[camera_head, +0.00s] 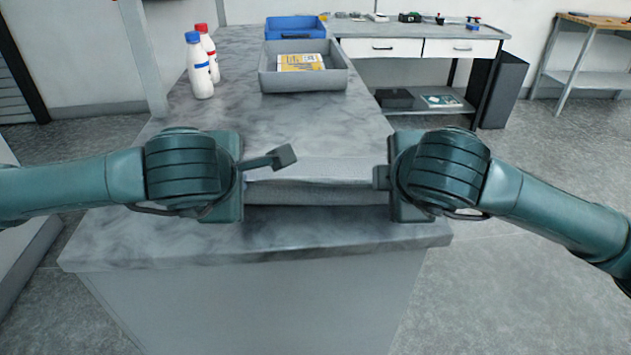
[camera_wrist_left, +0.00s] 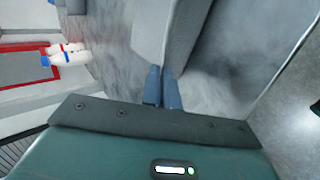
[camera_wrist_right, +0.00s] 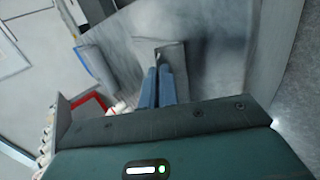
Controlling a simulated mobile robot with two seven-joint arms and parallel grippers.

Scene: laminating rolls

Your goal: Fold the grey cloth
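The grey cloth (camera_head: 320,192) lies near the front edge of the marbled grey counter (camera_head: 330,235), between my two grippers. It looks doubled over, with a lighter upper layer above a darker front edge. My left gripper (camera_head: 246,180) is at the cloth's left end. In the left wrist view its fingers (camera_wrist_left: 162,86) are close together, with the cloth's edge (camera_wrist_left: 184,35) running in between them. My right gripper (camera_head: 380,178) is at the right end. In the right wrist view its fingers (camera_wrist_right: 158,86) are close together at a cloth edge (camera_wrist_right: 172,62). The arms' wrists hide both cloth ends.
A grey bin (camera_head: 303,80) with a yellow item and a blue bin (camera_head: 295,28) stand farther back on the counter. Two white bottles, one blue-capped (camera_head: 200,70) and one red-capped (camera_head: 210,50), stand back left. The counter between cloth and bins is clear.

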